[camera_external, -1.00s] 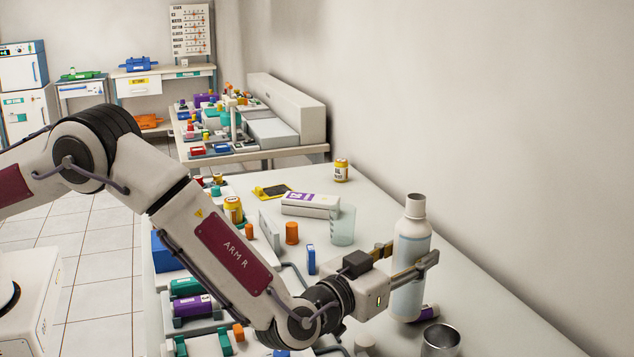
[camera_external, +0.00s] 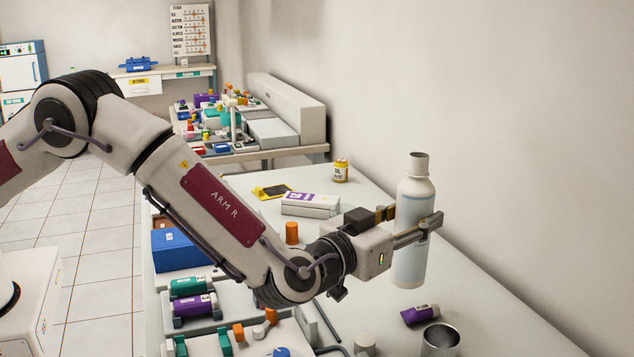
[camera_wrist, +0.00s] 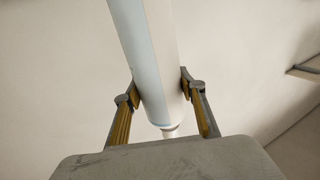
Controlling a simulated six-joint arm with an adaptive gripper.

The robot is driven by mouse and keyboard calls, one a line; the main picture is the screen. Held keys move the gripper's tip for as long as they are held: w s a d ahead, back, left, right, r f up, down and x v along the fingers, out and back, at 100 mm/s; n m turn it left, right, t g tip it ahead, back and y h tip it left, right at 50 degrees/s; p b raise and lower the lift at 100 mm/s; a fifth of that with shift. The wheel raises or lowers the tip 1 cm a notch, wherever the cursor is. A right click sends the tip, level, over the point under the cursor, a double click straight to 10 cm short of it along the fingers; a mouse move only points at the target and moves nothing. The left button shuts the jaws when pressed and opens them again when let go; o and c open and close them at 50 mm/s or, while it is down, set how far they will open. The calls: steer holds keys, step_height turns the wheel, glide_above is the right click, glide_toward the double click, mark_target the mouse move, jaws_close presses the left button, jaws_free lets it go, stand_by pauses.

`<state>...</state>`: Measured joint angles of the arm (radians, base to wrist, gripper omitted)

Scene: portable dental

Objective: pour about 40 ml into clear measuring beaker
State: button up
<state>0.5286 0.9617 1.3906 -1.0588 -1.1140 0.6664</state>
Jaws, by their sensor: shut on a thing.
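A white bottle (camera_external: 412,255) with a pale label stands upright in my gripper (camera_external: 413,226), raised above the table at the right. My gripper is shut around the bottle's body, with one finger on each side. In the wrist view the bottle (camera_wrist: 150,60) fills the space between the two fingers of my gripper (camera_wrist: 160,90). The bottle's neck looks open, with no cap visible. The clear measuring beaker is hidden behind my arm and gripper in the external view, and the wrist view does not show it.
A metal cup (camera_external: 441,341) and a purple tube (camera_external: 419,314) are below the bottle. A white-purple box (camera_external: 311,204), an orange cup (camera_external: 292,233) and a yellow-labelled jar (camera_external: 341,170) stand farther back. The wall is close on the right.

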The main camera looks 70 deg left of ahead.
steer(key=w+a+r, duration=0.1)
steer(key=w+a, duration=0.1)
steer(key=a, duration=2.9)
steer(key=s+a+f, duration=0.3)
steer(key=a+f, duration=0.3)
steer(key=a, duration=0.4)
steer(key=shift+s+a+f, duration=0.15)
steer(key=shift+s+a, duration=0.2)
steer(key=shift+s, duration=0.05)
steer(key=shift+f, duration=0.1)
